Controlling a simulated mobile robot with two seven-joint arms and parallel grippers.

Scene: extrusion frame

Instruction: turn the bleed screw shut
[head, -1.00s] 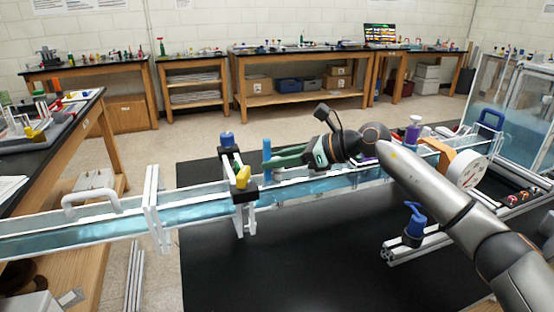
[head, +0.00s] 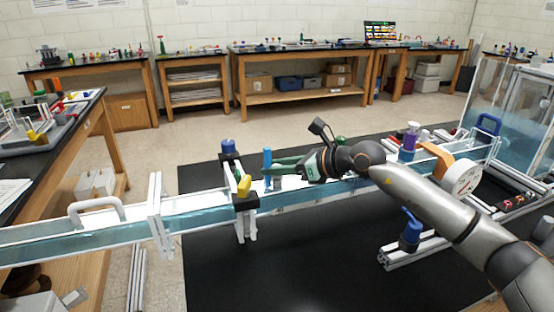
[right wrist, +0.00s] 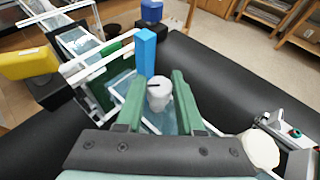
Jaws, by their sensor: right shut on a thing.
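A white round knob with a dark slot in its top, which looks like the bleed screw (right wrist: 160,93), stands between the green fingers of my right gripper in the right wrist view. My right gripper (right wrist: 157,108) is shut on it, with one finger on each side. In the head view the right gripper (head: 277,167) reaches in over the water channel from the right, and the screw is hidden there. A blue upright post (right wrist: 146,52) stands just beyond the screw; it also shows in the head view (head: 267,163). My left gripper is out of view.
The water channel (head: 110,228) crosses the black table (head: 310,255). A yellow-handled clamp (head: 244,188) stands left of the gripper. A round dial (head: 462,179) and a blue valve (head: 410,230) are at the right. The black table's front middle is clear.

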